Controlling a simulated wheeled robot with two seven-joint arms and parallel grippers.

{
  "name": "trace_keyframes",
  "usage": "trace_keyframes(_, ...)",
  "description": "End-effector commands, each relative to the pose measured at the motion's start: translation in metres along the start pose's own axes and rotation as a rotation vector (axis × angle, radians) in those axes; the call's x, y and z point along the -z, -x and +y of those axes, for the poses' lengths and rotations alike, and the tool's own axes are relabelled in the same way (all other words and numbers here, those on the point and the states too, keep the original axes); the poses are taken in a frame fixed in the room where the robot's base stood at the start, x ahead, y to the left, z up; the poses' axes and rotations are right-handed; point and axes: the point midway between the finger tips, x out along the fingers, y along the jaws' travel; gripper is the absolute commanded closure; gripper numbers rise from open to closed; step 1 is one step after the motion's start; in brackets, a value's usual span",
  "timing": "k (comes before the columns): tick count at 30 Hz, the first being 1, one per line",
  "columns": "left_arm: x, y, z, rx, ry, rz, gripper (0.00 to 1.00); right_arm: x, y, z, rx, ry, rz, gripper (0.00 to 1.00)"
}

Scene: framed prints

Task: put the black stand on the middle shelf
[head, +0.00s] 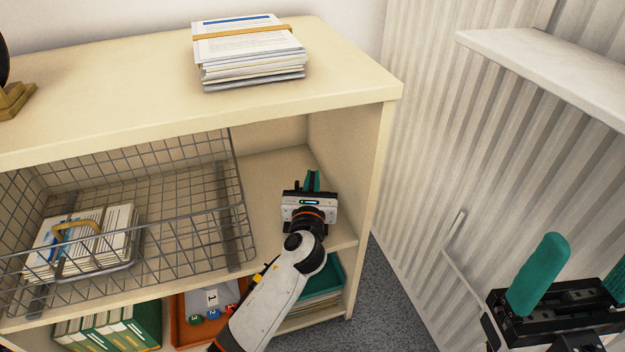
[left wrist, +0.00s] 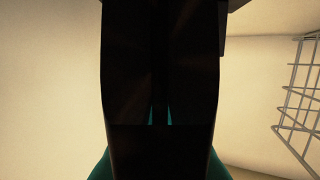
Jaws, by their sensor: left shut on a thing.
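My left gripper (head: 313,181) is inside the bookcase, over the right end of the middle shelf (head: 269,172), to the right of the wire basket. It is shut on the black stand (left wrist: 160,70), which fills the middle of the left wrist view as a dark upright shape between the teal fingers. In the head view the stand is hidden behind my gripper. I cannot tell whether the stand touches the shelf. My right gripper (head: 575,285) is open and empty at the lower right, outside the bookcase.
The wire basket (head: 215,222) with banded papers (head: 95,235) takes up the shelf's left and middle. The bookcase side panel (head: 362,180) stands close on the right. A paper stack (head: 248,55) lies on top. Orange (head: 180,318) and teal (head: 330,275) trays sit below. A white ledge (head: 550,65) juts out at right.

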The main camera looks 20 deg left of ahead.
Motion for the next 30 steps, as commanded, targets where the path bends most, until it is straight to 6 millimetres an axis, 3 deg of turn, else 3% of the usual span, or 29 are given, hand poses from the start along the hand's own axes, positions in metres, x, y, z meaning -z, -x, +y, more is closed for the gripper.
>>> trace_keyframes(9, -0.007, 0.000, 0.000, -0.001, 0.000, 0.000, 1.00, 0.001, -0.002, 0.000, -0.006, 0.001, -0.012, 0.24)
trace_keyframes(10, -0.006, 0.000, 0.000, -0.001, 0.001, 0.000, 0.88, 0.001, -0.004, 0.000, -0.006, 0.002, -0.014, 0.24)
trace_keyframes(14, -0.006, 0.000, 0.000, -0.001, 0.001, 0.000, 0.66, 0.001, -0.005, 0.000, -0.005, 0.002, -0.020, 0.24)
trace_keyframes(24, -0.006, 0.003, 0.000, -0.001, 0.000, -0.002, 0.65, -0.001, -0.006, 0.000, -0.003, 0.002, -0.022, 0.24)
trace_keyframes(28, -0.006, 0.018, 0.000, -0.002, -0.002, -0.003, 0.65, -0.003, -0.010, -0.001, 0.000, 0.002, -0.024, 0.24)
trace_keyframes(30, -0.004, 0.032, 0.000, -0.003, 0.000, -0.003, 0.65, -0.003, -0.003, -0.001, 0.006, -0.001, 0.013, 0.24)
